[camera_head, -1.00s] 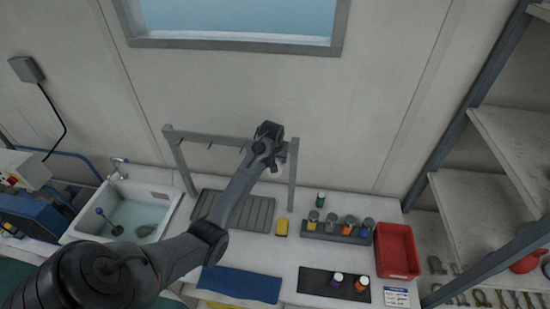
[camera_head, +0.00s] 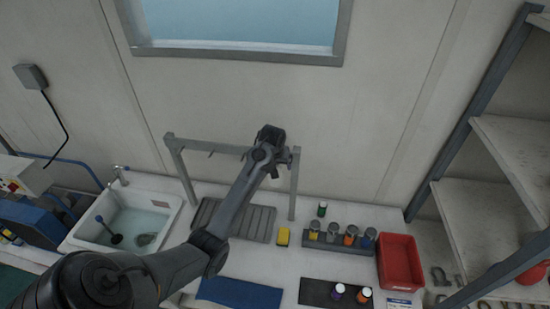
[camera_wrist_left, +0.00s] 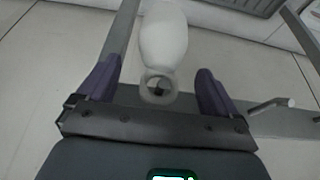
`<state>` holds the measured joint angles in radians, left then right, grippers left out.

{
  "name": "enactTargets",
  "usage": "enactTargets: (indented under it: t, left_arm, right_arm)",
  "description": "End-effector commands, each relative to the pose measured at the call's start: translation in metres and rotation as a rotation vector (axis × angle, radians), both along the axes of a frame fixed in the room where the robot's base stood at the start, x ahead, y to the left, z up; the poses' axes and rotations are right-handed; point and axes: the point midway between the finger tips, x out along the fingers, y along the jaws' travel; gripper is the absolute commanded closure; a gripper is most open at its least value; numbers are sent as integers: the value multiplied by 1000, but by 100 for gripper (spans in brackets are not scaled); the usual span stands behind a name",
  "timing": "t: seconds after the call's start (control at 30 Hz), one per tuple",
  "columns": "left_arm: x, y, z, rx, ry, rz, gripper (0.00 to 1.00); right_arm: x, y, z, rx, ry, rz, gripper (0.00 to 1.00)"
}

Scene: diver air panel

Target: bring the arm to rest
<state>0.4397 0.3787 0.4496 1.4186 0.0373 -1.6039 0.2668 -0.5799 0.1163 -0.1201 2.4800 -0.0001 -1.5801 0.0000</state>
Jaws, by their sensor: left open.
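My left arm (camera_head: 240,205) reaches in from the lower left over the counter. Its gripper (camera_head: 268,140) is up at the top right of the grey rail frame (camera_head: 180,143), seen small and dark against the wall. In the left wrist view, the two purple fingers of the gripper (camera_wrist_left: 157,85) stand wide apart. A white rounded, bottle-like piece (camera_wrist_left: 165,35) shows between and beyond them, with a gap on each side. I cannot tell how it is held up. The right gripper is not in view.
Below are a sink (camera_head: 165,203), a ribbed drainer (camera_head: 257,222), a yellow block (camera_head: 283,237), a rack (camera_head: 345,248) of several jars, a red bin (camera_head: 401,262), a blue cloth (camera_head: 240,292) and a dark mat (camera_head: 315,291) with two small bottles. Shelves (camera_head: 490,220) stand at the right.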

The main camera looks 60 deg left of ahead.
Motion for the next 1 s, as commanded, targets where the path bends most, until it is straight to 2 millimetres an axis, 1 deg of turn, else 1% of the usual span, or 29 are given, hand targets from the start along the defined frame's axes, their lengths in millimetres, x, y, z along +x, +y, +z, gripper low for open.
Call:
enactTargets:
  t: [0.03, 0.3, 0.5, 0.6, 0.67, 0.73, 0.77, 0.83, 0.87, 0.97, 1.0]
  left_arm:
    - [-2, -2, 7, 3, -4, 0, 6]
    - [-13, -15, 49, 2, -4, 1, 6]
    - [-19, -22, 70, 2, -2, 0, 6]
    - [-20, -24, 74, 3, 0, -2, 6]
    - [-21, -27, 72, 8, 6, -12, 6]
    - [-23, -35, 65, 22, 18, -36, 6]
    - [-25, -40, 60, 31, 25, -52, 6]
    - [-29, -57, 44, 58, 47, -103, 6]
    - [-32, -66, 36, 72, 58, -131, 6]
    - [-46, -105, 3, 118, 96, -253, 6]
    - [-54, -125, -12, 133, 113, -312, 6]
  right_arm:
    - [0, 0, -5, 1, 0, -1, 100]
    - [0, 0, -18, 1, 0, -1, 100]
    - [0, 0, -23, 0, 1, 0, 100]
    - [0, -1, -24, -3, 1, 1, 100]
    - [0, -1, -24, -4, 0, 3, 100]
    - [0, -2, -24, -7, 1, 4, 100]
    - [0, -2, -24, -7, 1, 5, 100]
    - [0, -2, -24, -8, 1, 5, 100]
    - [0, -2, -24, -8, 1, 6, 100]
    - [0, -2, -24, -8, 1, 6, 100]
    - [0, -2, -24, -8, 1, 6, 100]
